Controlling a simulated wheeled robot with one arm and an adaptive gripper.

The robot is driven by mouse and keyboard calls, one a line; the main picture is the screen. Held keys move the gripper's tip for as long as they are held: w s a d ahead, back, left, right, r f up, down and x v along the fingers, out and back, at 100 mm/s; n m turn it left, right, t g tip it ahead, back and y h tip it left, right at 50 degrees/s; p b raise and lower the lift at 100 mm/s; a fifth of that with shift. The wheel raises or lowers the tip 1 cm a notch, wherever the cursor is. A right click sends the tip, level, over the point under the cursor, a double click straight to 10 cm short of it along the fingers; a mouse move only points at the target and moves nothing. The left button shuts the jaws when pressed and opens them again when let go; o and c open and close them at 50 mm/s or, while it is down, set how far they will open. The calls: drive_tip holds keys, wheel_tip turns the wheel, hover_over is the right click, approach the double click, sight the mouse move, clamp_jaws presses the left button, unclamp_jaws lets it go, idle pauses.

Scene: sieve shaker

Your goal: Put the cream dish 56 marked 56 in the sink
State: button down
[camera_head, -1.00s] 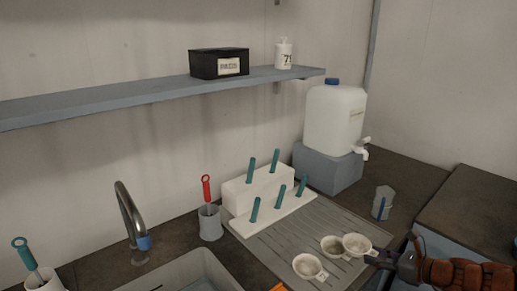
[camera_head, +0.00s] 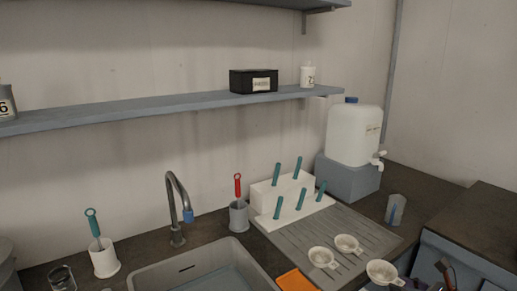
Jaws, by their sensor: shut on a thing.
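My gripper (camera_head: 410,284) is at the bottom edge of the view, mostly cut off. It is shut on the handle of a cream dish (camera_head: 381,271), which looks raised at the front right of the grey drainboard. No number can be read on this dish. Two similar cream dishes, one nearer (camera_head: 321,257) and one farther (camera_head: 346,244), rest on the drainboard to its left. The grey sink (camera_head: 150,279) is at the bottom left of centre, with its front part cut off.
A tap (camera_head: 177,205) stands behind the sink. An orange item (camera_head: 294,281) lies at the front.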

drive_tip(key=w+a+r+m+h, duration=0.1)
drive_tip(key=w+a+r, duration=0.5)
drive_tip(key=w+a, duration=0.2)
drive_tip(key=w+a+r+m+t+h, duration=0.1)
drive_tip(key=w+a+r, duration=0.5)
drive_tip(key=w+a, duration=0.3)
drive_tip(key=a, duration=0.4)
drive_tip(key=shift+a+r+m+h, duration=0.3)
drive_tip(key=shift+r+h, duration=0.05)
drive_tip(key=shift+h, duration=0.05)
drive_tip(key=shift+s+a, duration=0.1)
wheel_tip(320, 180, up, 4)
drive_tip(key=p, duration=0.5)
wheel_tip(320, 180, down, 13)
drive_tip(key=w+m+h, duration=0.3)
drive_tip(key=h, duration=0.1)
drive_tip(key=s+r+m+h, duration=0.3)
drive_tip(key=r+m+h, duration=0.1)
drive_tip(key=r, duration=0.9)
drive_tip(key=shift+r, duration=0.2)
